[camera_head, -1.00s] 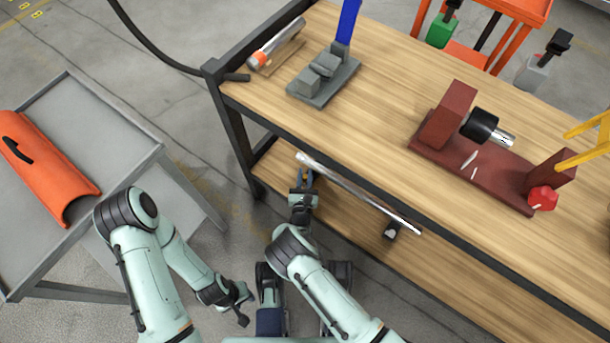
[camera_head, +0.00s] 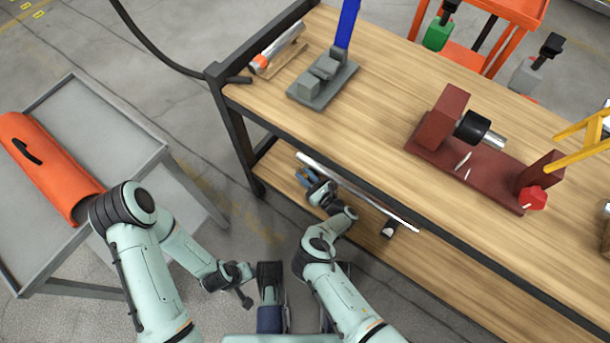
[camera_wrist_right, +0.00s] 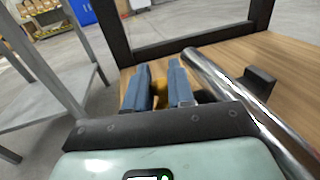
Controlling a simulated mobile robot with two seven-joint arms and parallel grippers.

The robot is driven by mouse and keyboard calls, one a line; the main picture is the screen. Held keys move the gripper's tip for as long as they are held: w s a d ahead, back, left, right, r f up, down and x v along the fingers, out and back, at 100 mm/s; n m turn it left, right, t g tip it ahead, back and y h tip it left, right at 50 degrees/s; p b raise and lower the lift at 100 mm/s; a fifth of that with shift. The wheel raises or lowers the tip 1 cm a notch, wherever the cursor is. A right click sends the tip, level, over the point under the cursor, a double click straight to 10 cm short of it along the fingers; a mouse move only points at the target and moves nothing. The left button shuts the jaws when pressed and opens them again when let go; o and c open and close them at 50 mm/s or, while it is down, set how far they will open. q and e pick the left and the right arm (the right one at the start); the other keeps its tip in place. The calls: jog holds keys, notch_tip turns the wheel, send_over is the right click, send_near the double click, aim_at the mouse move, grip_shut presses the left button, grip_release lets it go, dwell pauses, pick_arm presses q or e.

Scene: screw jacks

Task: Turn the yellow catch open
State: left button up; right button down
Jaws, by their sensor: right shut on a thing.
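The yellow catch (camera_wrist_right: 163,98) shows only as a small yellow patch between the blue fingers of my right gripper (camera_wrist_right: 160,76) in the right wrist view. The fingers stand around it and hide most of it; its angle is unclear. In the head view my right gripper (camera_head: 303,177) is low at the bench's front edge, next to the left end of a shiny metal bar (camera_head: 355,190); the catch cannot be made out there. My left gripper (camera_head: 245,297) hangs over the floor, away from the bench, with its jaws too small to judge.
The wooden bench top (camera_head: 385,75) carries a grey fixture (camera_head: 322,80), a dark red fixture (camera_head: 470,165) with a black cylinder, and a yellow frame (camera_head: 580,145). A grey side table (camera_head: 110,130) at left bears an orange curved cover (camera_head: 45,165). A lower shelf lies beneath the bench.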

pick_arm(q)
jog(key=shift+s+f, duration=0.2)
jog(key=shift+s, duration=0.1)
pick_arm(e)
jog(key=shift+n+g+y, duration=0.6)
jog(key=shift+y, duration=0.1)
pick_arm(q)
jog(key=shift+s, duration=0.1)
pick_arm(e)
jog(key=c, duration=1.1)
grip_release()
